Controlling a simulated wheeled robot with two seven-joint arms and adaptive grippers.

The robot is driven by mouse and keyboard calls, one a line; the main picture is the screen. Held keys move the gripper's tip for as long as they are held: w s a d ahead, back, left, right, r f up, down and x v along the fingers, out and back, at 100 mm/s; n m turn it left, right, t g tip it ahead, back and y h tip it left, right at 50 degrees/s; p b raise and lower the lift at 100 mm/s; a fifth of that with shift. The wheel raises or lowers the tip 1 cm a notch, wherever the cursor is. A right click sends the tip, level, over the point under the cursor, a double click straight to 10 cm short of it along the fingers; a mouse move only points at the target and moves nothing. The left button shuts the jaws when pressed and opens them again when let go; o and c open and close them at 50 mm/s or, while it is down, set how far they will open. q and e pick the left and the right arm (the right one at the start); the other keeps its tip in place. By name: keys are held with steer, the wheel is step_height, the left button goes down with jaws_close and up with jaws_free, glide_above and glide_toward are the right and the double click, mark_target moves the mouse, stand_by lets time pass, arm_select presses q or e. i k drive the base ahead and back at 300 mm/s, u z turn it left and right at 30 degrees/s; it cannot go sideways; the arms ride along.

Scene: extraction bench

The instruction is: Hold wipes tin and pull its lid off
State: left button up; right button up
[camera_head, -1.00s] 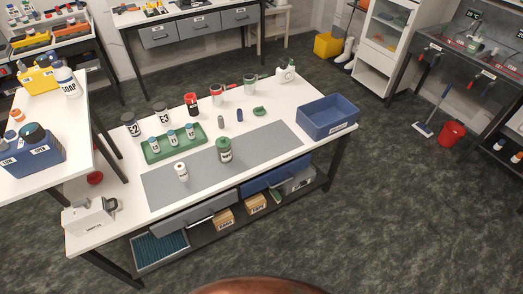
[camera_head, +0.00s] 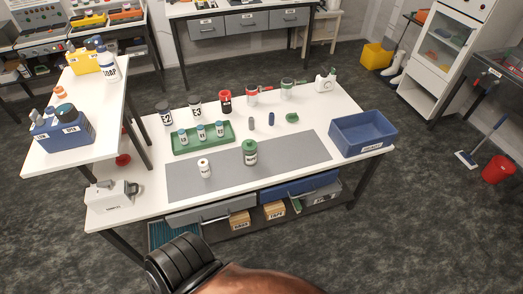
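A green tin with a green lid (camera_head: 250,153) and a white label stands upright on the grey mat (camera_head: 290,152) in the middle of the bench. It looks like the wipes tin, but its label is too small to read. The lid is on the tin. A small white cylinder (camera_head: 205,168) stands on the mat to its left. Neither of my grippers shows in the head view. Only a black ribbed part and a brown rounded part of my own body show at the bottom edge, apart from the tin.
A green tray (camera_head: 204,150) with small labelled jars lies behind the mat. Several canisters stand along the back, including a red one (camera_head: 225,101). A blue bin (camera_head: 363,133) is at the right end and a white device (camera_head: 112,195) at the left. The mat's right part is clear.

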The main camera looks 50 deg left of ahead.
mark_target(250, 158)
steer(key=i, duration=2)
